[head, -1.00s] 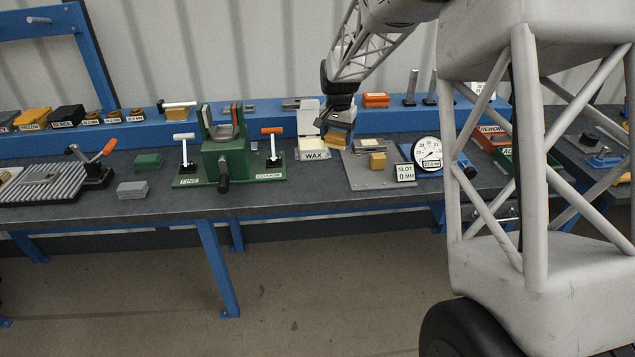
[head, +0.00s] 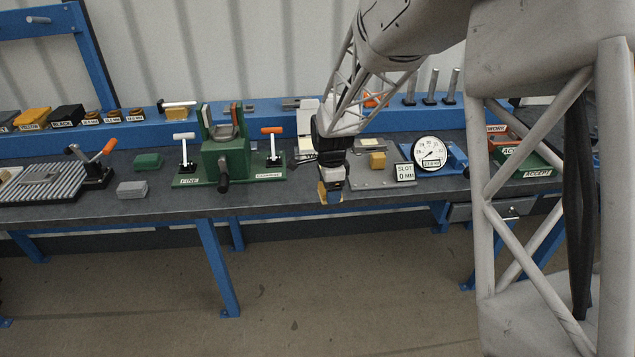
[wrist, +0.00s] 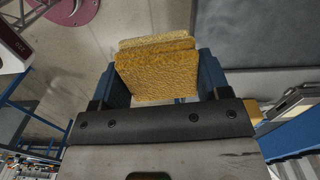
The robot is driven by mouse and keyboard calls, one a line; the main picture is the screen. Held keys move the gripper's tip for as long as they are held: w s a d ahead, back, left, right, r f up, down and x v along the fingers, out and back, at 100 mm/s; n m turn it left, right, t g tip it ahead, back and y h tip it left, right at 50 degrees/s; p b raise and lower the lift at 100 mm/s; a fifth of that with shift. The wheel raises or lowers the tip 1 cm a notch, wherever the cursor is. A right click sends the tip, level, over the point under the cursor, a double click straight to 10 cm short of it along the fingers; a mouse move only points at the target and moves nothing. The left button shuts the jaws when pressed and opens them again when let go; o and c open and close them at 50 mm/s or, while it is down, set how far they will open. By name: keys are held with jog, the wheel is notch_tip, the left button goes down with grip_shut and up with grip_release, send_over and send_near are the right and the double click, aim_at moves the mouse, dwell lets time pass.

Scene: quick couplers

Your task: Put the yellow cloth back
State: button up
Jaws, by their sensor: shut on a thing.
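The yellow cloth (wrist: 158,75) is a folded, rough-textured pad. In the wrist view it sits between the two blue fingers of my gripper (wrist: 163,85), which is shut on it. In the head view my gripper (head: 330,192) is low over the front part of the bench, right of the green fixture, with a bit of the yellow cloth (head: 322,190) showing at its fingers. The arm hides part of the WAX spot behind it. I cannot tell whether the cloth touches the bench.
The green fixture (head: 222,160) with its levers stands left of my gripper. The bench's front edge is close to my gripper.

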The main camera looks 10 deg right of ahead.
jog(key=shift+s+a+f+m, duration=0.15)
jog(key=shift+s+f+m, duration=0.3)
jog(key=shift+s+m, duration=0.25)
jog(key=shift+w+a+f, duration=0.2)
jog(key=shift+w, duration=2.15)
jog(key=shift+w+a+f, duration=0.25)
jog(key=shift+w, duration=2.15)
jog(key=shift+w+a+f, duration=0.2)
jog(key=shift+w, duration=2.15)
jog(key=shift+w+a+f, duration=0.1)
jog(key=shift+w+f, duration=0.05)
jog(key=shift+w, duration=0.7)
jog(key=shift+f, duration=1.5)
jog(key=shift+f, duration=0.2)
jog(key=o, duration=0.9)
jog(key=shift+o, duration=0.2)
